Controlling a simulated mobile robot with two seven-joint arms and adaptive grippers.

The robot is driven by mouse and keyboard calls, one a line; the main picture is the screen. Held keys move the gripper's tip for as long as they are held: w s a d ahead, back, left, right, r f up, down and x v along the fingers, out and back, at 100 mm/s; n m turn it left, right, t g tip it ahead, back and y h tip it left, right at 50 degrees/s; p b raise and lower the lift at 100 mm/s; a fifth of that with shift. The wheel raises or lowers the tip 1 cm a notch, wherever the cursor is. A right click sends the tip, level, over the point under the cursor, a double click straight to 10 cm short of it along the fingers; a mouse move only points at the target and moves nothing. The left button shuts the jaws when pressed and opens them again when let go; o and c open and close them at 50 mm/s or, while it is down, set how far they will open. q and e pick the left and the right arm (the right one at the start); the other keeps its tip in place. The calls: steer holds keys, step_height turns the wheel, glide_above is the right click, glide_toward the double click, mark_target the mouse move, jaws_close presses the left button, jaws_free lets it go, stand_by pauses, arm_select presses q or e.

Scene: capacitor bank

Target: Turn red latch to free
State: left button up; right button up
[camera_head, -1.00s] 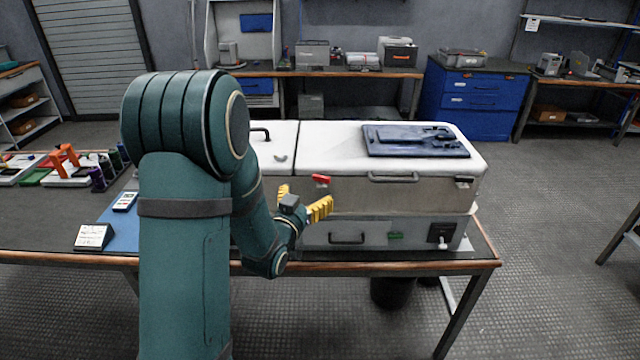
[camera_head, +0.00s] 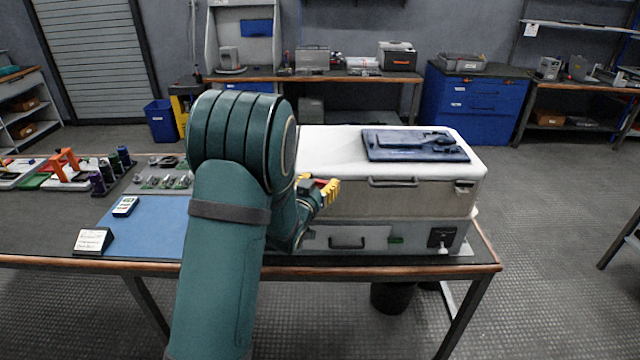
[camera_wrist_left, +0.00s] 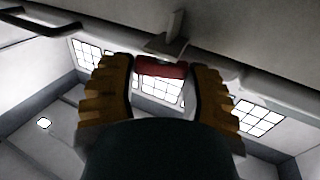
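The red latch (camera_wrist_left: 162,68) shows in the left wrist view as a red handle under a grey metal bracket on the case's edge. My left gripper (camera_wrist_left: 162,88) has its two yellow fingers apart, one on each side of the red latch. Contact cannot be made out. In the head view my left gripper (camera_head: 322,190) is at the front of the white case (camera_head: 330,150), and only a bit of the red latch (camera_head: 321,182) shows between its fingers. My arm hides the left part of the case. My right gripper is in neither view.
A dark blue panel (camera_head: 415,146) lies on the case lid. A grey lower unit (camera_head: 345,237) with a handle is under the case. A blue mat (camera_head: 150,225), a small sign (camera_head: 93,241) and a tray of parts (camera_head: 163,180) are to the left on the table.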

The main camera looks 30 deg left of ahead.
arm_select(q)
steer(key=c, duration=0.4)
steer(key=shift+d+n+g+y+b, duration=0.15)
steer(key=shift+n+g+y+b, duration=0.15)
steer(key=shift+n+y+b, duration=0.6)
steer(key=shift+r+n+g+y, duration=0.1)
steer(key=shift+n+g+y, duration=0.5)
steer(key=shift+y, duration=0.8)
steer(key=o, duration=1.2)
